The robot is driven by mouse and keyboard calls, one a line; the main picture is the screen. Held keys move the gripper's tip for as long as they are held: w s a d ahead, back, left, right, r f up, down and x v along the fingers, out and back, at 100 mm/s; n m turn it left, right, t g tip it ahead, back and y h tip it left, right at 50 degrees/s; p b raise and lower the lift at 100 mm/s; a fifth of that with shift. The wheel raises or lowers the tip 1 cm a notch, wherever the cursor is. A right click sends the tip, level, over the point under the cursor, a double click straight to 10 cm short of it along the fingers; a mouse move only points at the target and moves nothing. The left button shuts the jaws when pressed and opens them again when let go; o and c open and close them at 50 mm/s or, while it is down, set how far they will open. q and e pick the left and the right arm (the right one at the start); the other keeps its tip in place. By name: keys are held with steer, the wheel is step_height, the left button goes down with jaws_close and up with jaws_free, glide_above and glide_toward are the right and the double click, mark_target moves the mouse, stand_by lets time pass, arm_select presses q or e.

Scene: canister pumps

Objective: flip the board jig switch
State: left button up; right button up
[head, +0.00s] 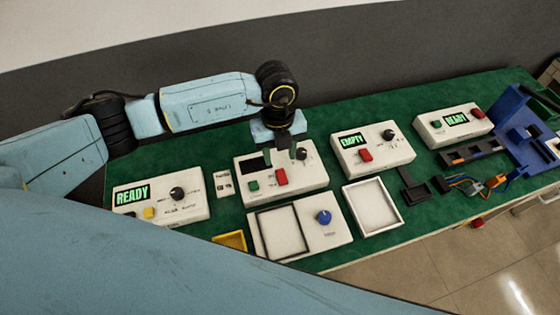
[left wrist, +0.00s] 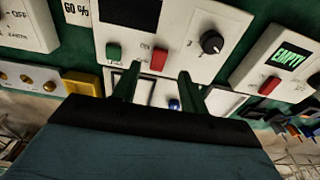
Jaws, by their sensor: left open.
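A white box with a dark display (head: 253,163) stands in the middle of the green bench. It carries a green button (head: 253,186), a red switch (head: 281,177) and a black knob (head: 301,154). I cannot read which box is the board jig. My left gripper (head: 284,140) is above the back of this box and hides part of its top. In the left wrist view its fingers (left wrist: 157,88) are apart and empty, with the red switch (left wrist: 159,59) just beyond the gap and the green button (left wrist: 113,50) beyond the left finger. My right gripper is not in view.
Boxes reading READY (head: 160,197), EMPTY (head: 371,148) and READY (head: 455,124) stand on the green bench (head: 225,230). A box with a blue knob (head: 323,216) and an empty white tray (head: 371,207) are in front. A blue fixture (head: 512,125) is at right.

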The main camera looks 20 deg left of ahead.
arm_select(q)
step_height(320, 180, up, 8)
steer(key=shift+w+a, duration=0.25)
steer(key=shift+w, duration=0.1)
stand_by(0.4)
